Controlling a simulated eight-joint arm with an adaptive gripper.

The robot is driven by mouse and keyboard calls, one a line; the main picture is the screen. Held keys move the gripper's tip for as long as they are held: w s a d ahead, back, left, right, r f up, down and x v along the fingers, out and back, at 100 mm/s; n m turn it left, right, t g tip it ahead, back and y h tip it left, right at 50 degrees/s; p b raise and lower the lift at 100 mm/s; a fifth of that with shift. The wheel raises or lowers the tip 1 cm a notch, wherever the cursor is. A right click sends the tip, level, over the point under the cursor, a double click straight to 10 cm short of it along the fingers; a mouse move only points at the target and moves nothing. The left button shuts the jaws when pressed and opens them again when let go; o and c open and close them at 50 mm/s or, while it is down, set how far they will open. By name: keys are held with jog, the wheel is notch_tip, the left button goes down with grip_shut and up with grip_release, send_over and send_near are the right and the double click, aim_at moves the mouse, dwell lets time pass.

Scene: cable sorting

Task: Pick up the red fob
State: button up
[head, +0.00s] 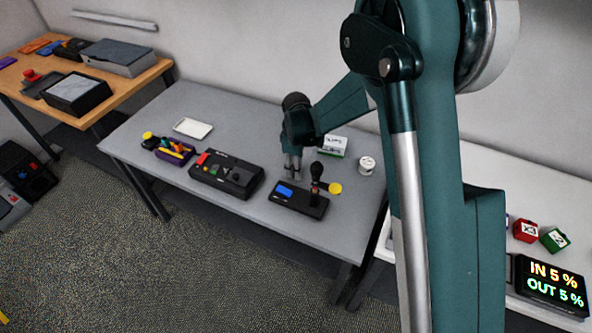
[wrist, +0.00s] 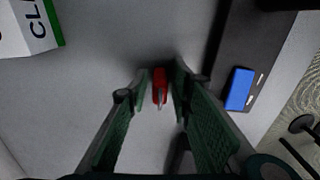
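The red fob (wrist: 160,84) shows in the wrist view, small and upright in the picture, with a silver metal part at its near end. It lies on the grey table (wrist: 85,100), between the fingertips of my gripper (wrist: 161,88). The fingers stand on either side of it, with narrow gaps that look clear, so the gripper appears open around it. In the head view my gripper (head: 292,172) points down close to the table top; the fob is hidden or too small to make out there.
A black control box (head: 226,175) is to the left. A white-green box (head: 332,146) and white spool (head: 367,165) are behind right.

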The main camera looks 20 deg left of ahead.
grip_shut()
jog(key=shift+r+p, duration=0.95)
jog(key=shift+r, duration=4.05)
